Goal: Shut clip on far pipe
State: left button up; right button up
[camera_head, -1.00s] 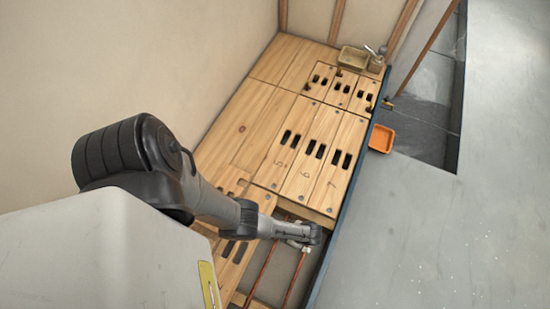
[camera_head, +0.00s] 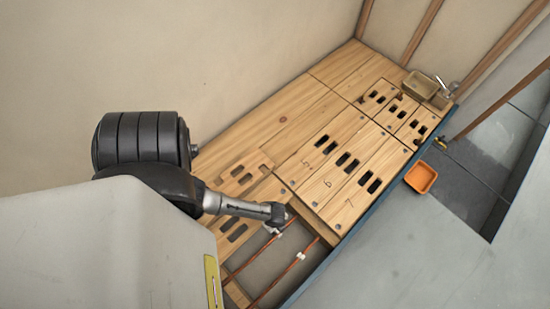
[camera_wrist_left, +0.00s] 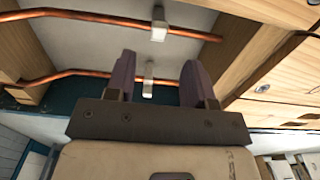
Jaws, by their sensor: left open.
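Two copper pipes run through a floor opening: the left pipe (camera_head: 254,254) and the right pipe (camera_head: 275,282), nearer the blue edge. The left pipe carries a white clip (camera_head: 272,229); the right pipe carries another (camera_head: 300,256). In the left wrist view the clips show as an upper one (camera_wrist_left: 159,25) and a lower one (camera_wrist_left: 148,80), the lower in line with the gap between my fingers. I cannot tell whether either clip is shut. My left gripper (camera_wrist_left: 158,68) is open and empty. In the head view its end (camera_head: 282,216) is close to the left pipe's clip. My right gripper is out of view.
Numbered wooden floor panels (camera_head: 350,165) with slots lie beyond the opening. A blue edge board (camera_head: 385,190) runs along the right. An orange tray (camera_head: 421,177) sits on the grey floor outside it. A wooden box (camera_head: 420,85) stands at the far corner. A plain wall rises at left.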

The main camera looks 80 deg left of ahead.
pick_arm(q)
notch_tip(320, 180, down, 7)
jog(key=b, duration=0.4)
jog(key=shift+w+d+f, duration=0.1)
jog(key=shift+f+b, duration=0.75)
jog(key=shift+f, duration=0.05)
grip_shut()
